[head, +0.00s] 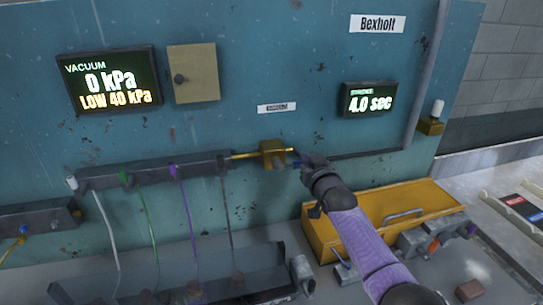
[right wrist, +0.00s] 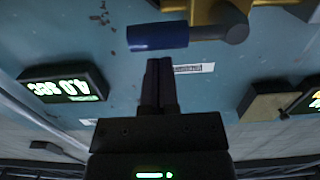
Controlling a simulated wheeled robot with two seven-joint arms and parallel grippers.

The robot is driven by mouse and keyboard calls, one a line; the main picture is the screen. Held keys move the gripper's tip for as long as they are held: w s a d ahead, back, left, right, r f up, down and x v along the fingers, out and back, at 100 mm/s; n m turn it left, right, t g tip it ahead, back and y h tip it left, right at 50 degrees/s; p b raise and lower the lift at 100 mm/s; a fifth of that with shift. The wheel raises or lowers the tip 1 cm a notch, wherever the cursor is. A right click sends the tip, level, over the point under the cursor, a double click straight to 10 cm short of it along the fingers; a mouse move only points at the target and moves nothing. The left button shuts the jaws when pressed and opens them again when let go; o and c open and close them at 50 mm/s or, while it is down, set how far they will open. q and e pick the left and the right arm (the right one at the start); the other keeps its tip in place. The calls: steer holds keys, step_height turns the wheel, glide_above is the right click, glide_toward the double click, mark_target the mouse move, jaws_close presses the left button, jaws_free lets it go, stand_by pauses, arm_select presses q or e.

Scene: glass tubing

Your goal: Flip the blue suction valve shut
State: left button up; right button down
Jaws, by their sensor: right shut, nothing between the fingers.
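The blue suction valve handle (right wrist: 158,36) lies across the top of the right wrist view, joined by a stem to the brass valve body (right wrist: 215,12). In the head view the brass body (head: 272,152) sits on the wall, with a little of the blue handle (head: 296,164) showing beside my right gripper (head: 304,159). In the right wrist view my right gripper (right wrist: 159,66) is shut and empty, its fingertips close below the handle. I cannot tell whether they touch it. My left gripper is not in view.
A vacuum display (head: 109,80) reads 0 kPa, LOW 40 kPa. A stroke display (head: 369,99) reads 4.0 sec. A dark manifold (head: 150,173) with coloured tubes runs left of the valve.

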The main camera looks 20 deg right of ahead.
steer(key=shift+d+f+m, duration=0.1)
steer(key=shift+f+m, duration=0.1)
steer(key=shift+m, duration=0.2)
stand_by(0.3)
steer(key=s+r+p, duration=0.4)
steer(key=s+p, duration=0.2)
steer(key=s, duration=0.4)
steer(key=shift+s+a+r, duration=0.15)
steer(key=shift+s+a, duration=0.15)
steer(key=shift+s, duration=0.1)
